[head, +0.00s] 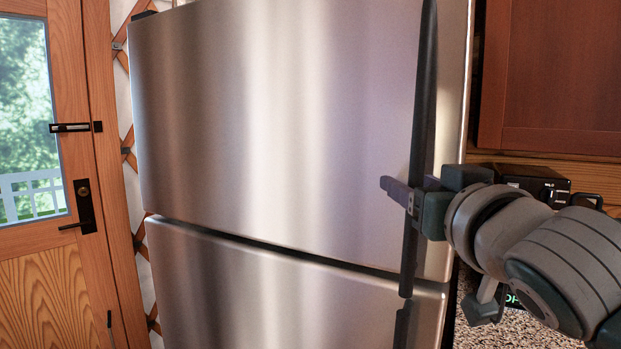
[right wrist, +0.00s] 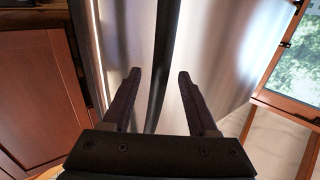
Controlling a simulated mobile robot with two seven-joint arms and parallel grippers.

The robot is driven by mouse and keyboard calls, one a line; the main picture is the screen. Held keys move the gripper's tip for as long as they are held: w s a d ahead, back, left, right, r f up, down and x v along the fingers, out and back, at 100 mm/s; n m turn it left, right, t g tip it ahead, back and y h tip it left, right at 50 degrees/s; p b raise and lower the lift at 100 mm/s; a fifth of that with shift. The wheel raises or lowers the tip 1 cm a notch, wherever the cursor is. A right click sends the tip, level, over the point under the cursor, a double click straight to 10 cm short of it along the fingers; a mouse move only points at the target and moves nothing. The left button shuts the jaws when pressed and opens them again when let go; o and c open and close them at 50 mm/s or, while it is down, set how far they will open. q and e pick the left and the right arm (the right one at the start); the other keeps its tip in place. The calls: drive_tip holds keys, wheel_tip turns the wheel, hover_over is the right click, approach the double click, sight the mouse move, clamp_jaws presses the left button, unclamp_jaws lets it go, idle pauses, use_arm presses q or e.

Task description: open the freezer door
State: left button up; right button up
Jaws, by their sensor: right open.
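A stainless steel fridge fills the middle of the head view, with its large upper door, the freezer door (head: 270,110), closed above a dark gap. A long dark vertical handle (head: 424,90) runs down that door's right side. My right gripper (head: 402,193) is at the lower part of the handle, coming from the right. In the right wrist view, its two fingers (right wrist: 158,74) are open and spread, with the handle (right wrist: 166,40) lying between them in the picture. Whether either finger touches the handle I cannot tell. My left gripper is not in view.
The lower fridge door (head: 260,290) is closed below, with its own dark handle (head: 401,325). A wooden cabinet (head: 560,75) and a dark appliance (head: 530,180) over a speckled counter (head: 490,335) stand at the right. A wooden door (head: 50,270) with glass is at the left.

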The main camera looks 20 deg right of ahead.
clamp_jaws()
idle(0.5)
idle(0.9)
